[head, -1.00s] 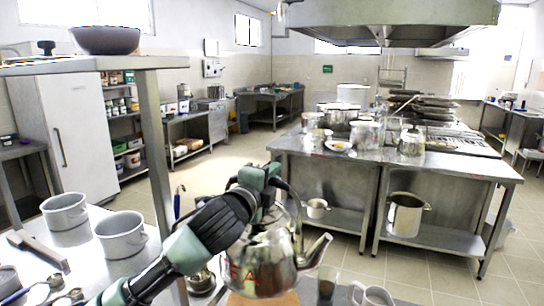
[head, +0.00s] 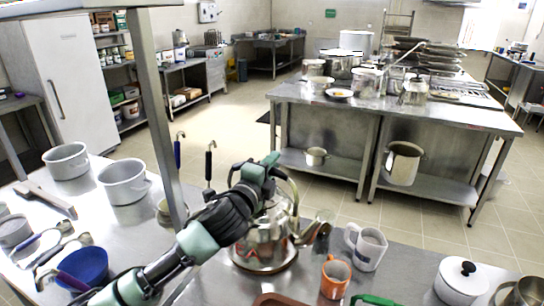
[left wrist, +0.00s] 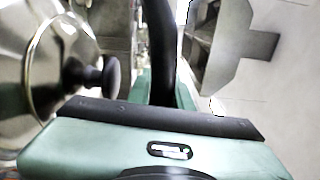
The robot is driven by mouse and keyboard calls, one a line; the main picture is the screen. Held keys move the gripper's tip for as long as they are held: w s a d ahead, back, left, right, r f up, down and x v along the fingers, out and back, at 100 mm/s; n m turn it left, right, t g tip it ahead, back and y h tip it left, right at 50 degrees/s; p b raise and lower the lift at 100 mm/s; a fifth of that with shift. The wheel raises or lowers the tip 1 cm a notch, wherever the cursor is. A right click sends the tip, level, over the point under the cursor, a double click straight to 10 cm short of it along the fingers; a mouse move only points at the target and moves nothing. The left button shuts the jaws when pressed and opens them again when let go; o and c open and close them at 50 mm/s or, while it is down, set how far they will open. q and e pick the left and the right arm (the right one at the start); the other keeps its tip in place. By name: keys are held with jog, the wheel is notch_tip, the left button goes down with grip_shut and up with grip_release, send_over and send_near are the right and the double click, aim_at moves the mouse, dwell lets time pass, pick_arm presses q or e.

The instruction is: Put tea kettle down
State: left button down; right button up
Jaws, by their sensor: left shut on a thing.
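The tea kettle (head: 268,245) is shiny steel with a spout pointing right. It is upright at the steel counter (head: 405,265) in front of me. Whether its base touches the counter I cannot tell. My left gripper (head: 262,170) is shut on the kettle's handle at the top. In the left wrist view the kettle's lid and body (left wrist: 40,60) fill the left side, with the dark lid knob beside the gripper. The handle passes between the jaws, partly hidden by the gripper body. My right gripper is not in view.
Right of the kettle stand an orange cup (head: 335,277), a white mug (head: 368,247) and a lidded white pot (head: 461,282). A post (head: 160,110) rises at left, near grey pots (head: 125,185). Clear counter lies between mug and white pot.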

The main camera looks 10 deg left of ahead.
pick_arm(q)
jog(key=shift+r, duration=0.3)
jog(key=c, duration=1.6)
grip_release()
jog(key=shift+f, duration=0.35)
jog(key=o, duration=0.3)
jog(key=shift+s, duration=0.1)
jog(key=shift+o, duration=0.2)
jog(key=shift+r, duration=0.1)
jog(key=shift+r, duration=0.15)
jog(key=shift+s, duration=0.25)
jog(key=s+a+b, duration=0.2)
jog(key=s, duration=0.9)
jog(key=shift+s, duration=0.2)
